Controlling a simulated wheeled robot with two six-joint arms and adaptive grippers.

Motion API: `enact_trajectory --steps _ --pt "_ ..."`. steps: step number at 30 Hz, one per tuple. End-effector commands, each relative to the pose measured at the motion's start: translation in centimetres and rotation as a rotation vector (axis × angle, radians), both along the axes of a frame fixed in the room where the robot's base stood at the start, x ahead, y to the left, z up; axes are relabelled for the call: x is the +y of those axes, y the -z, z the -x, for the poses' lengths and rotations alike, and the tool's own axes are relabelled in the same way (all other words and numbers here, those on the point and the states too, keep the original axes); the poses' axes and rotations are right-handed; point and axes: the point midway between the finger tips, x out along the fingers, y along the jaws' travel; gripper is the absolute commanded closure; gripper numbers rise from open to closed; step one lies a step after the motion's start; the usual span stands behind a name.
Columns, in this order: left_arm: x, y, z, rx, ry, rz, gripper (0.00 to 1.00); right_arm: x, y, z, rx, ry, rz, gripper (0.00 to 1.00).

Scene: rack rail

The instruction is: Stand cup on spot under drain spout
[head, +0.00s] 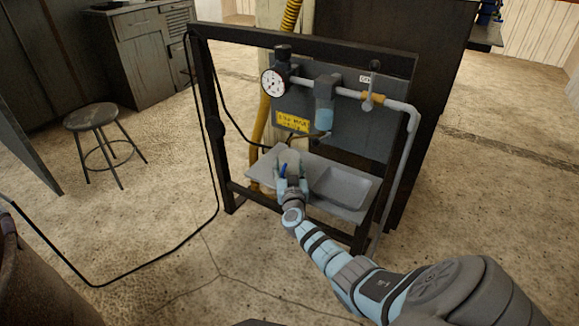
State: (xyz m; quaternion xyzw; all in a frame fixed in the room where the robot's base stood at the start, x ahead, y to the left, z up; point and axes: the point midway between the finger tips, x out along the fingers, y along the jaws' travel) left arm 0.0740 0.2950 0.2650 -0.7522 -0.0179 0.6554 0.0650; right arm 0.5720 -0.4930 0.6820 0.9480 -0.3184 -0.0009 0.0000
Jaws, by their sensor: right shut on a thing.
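My right gripper (291,178) reaches over the left part of the grey shelf of the rack (265,172). It is shut on a small pale grey-green thing (289,158), which looks like the cup. The gripper hides much of it, and I cannot tell whether it touches the shelf. A filter with a clear blue bowl (324,119) hangs from the pipe, up and to the right of the gripper. A thin dark tube runs from below the bowl toward the left. I cannot make out the spout's end or the marked spot. My left gripper is not in view.
A grey basin (345,186) sits in the shelf right of my gripper. A gauge (273,82), a yellow label (293,122) and a pipe with a valve (373,99) are above. The dark rack frame (206,120) surrounds them. A stool (92,117) stands at left.

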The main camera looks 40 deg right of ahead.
Motion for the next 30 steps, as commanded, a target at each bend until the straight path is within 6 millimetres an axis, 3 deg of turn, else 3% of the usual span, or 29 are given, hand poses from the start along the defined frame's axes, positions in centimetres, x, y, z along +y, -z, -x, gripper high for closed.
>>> enact_trajectory --steps 10,11,15,24,29,30 --pt "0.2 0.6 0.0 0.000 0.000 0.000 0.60 0.0 0.7 0.0 -0.001 0.000 0.001 0.81" --pt "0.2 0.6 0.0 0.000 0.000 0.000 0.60 0.0 0.7 0.0 -0.001 0.000 0.001 0.45" --pt "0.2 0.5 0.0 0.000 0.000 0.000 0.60 0.0 0.7 0.0 -0.001 0.000 0.001 0.25" --pt "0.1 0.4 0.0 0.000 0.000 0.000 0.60 0.0 0.6 0.0 0.000 0.000 0.000 0.25" --pt "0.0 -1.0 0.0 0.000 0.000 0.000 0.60 0.0 -1.2 0.0 -0.001 0.000 0.001 0.25" --pt "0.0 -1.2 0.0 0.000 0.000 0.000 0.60 0.9 -1.0 0.2 0.000 -0.003 -0.002 0.25"
